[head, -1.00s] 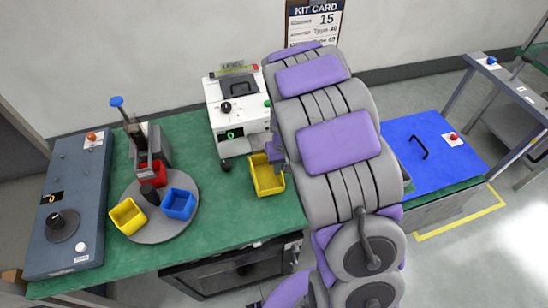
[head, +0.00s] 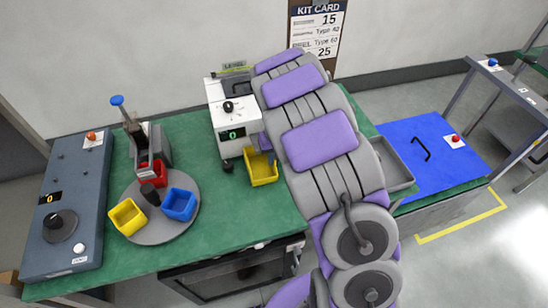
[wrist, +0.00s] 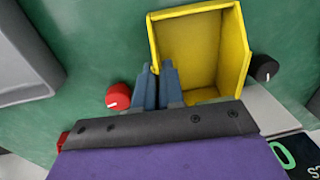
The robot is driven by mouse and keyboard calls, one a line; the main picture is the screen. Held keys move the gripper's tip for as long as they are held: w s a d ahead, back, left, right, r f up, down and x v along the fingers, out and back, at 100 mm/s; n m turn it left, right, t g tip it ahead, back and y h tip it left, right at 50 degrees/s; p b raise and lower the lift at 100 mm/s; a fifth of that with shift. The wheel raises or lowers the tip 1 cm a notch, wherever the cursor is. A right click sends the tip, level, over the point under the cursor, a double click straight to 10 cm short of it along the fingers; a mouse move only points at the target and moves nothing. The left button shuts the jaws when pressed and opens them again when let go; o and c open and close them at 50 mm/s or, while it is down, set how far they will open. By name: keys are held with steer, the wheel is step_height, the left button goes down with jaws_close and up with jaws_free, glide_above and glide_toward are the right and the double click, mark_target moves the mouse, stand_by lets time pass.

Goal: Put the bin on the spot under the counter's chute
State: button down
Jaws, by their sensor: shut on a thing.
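The yellow bin (head: 264,170) is at the counter's front right, beside the white counter (head: 222,117) on the green bench. In the wrist view the bin (wrist: 205,45) is open toward me and empty. My gripper (wrist: 157,68) is shut on the bin's wall at its left side in that view. In the head view my arm hides most of the gripper. The chute and the spot under it cannot be made out clearly. The counter's display (wrist: 283,153) shows at the lower right of the wrist view.
A turntable (head: 160,232) with yellow, blue and red bins stands to the left. A dark control panel (head: 62,205) is at the far left. A grey tray (head: 397,165) and a blue panel (head: 440,150) lie to the right. Red (wrist: 119,95) and black (wrist: 265,67) knobs flank the bin in the wrist view.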

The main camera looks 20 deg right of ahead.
steer(key=shift+a+f, duration=0.15)
steer(key=shift+a, duration=0.25)
steer(key=c, duration=1.6)
jaws_free()
steer(key=shift+o, duration=0.5)
steer(key=shift+d, duration=0.65)
step_height(320, 180, up, 12)
steer(key=p, duration=0.3)
steer(key=s+r, duration=0.6)
steer(key=s, duration=0.3)
steer(key=s+a+r+g, duration=0.1)
steer(key=s+a, duration=0.1)
steer(key=s, duration=1.2)
steer(key=s+a+r+g+h, duration=0.1)
steer(key=s+a+r, duration=0.1)
steer(key=s, duration=1.1)
steer(key=shift+s+r, duration=0.3)
steer(key=shift+s, duration=0.1)
